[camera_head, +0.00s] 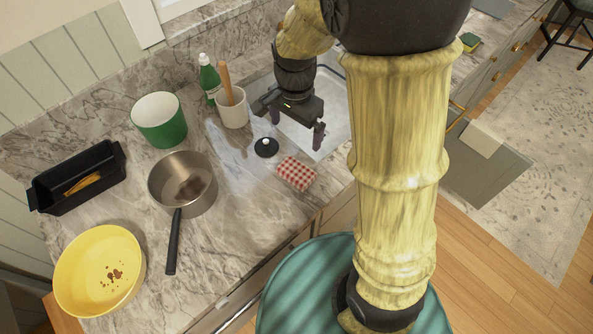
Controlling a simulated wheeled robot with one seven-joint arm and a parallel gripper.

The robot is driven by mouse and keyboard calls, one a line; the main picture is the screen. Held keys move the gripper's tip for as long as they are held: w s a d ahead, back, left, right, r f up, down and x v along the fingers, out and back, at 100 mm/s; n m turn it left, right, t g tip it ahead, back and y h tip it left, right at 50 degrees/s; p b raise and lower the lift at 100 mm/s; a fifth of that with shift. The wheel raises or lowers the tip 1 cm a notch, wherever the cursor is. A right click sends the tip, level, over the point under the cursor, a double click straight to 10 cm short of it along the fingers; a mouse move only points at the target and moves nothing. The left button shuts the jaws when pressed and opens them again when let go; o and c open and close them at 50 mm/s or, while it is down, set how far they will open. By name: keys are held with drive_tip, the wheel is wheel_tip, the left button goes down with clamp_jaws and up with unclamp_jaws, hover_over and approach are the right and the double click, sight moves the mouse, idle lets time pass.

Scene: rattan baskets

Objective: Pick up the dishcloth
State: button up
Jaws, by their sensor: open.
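The dishcloth is most likely the small red and white checked cloth (296,173), lying folded on the marble counter near its front edge, left of my arm. My gripper (290,124) is above the sink area, above and to the left of my large arm link. Its two dark fingers are spread apart and point down, with nothing between them. The cloth is apart from the gripper, a little below it in the picture. A part of the sink is hidden behind my gripper and arm.
A black lid (266,148) lies just left of the cloth. A saucepan (183,184), a yellow bowl (75,285), a green pot (160,128), a black loaf pan (60,186), a utensil crock (234,114) and a green bottle (207,78) stand on the counter. The sink (332,105) is behind the cloth.

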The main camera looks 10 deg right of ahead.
drive_tip(key=p, duration=0.1)
hover_over(296, 171)
wheel_tip(296, 171, down, 12)
drive_tip(key=shift+w+f, duration=0.1)
drive_tip(key=shift+f, duration=0.05)
idle(0.3)
drive_tip(key=shift+f+p, duration=1)
drive_tip(key=shift+f, duration=1.6)
drive_tip(key=c, duration=0.6)
